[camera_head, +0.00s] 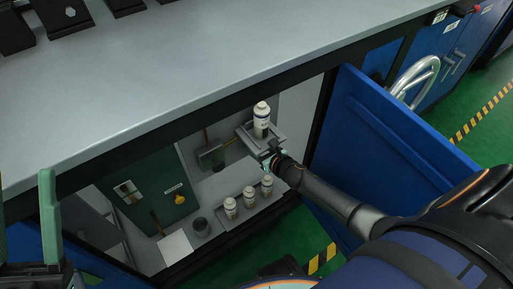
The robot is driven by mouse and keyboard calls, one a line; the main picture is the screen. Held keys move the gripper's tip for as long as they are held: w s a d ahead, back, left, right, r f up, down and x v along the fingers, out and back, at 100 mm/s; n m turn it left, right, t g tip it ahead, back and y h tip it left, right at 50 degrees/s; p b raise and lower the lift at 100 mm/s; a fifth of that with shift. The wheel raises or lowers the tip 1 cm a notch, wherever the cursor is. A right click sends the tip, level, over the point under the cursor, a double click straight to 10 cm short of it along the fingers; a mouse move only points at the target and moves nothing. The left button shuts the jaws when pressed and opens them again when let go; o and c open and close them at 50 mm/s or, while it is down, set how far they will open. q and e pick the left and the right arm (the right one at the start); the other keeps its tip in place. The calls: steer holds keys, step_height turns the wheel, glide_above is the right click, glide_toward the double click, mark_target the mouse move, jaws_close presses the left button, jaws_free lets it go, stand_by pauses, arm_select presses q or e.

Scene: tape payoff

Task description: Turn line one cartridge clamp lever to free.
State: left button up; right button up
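A white cartridge (261,122) stands upright on a grey bracket (246,131) inside the open cabinet. My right gripper (268,160) is at the near edge of this bracket, just below the cartridge. Its fingers are small and partly hidden by my wrist, so I cannot tell whether they are open or shut. The clamp lever cannot be clearly made out there. A grey-green block (211,157) with a thin upright rod is to the left of the bracket. My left gripper (25,185) is at the lower left edge, its green fingers wide apart and empty.
A green panel (150,185) has a yellow knob. The blue door (385,135) stands open at right. The grey counter (190,60) overhangs the cabinet.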

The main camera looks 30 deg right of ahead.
jaws_close()
stand_by(0.3)
stand_by(1.1)
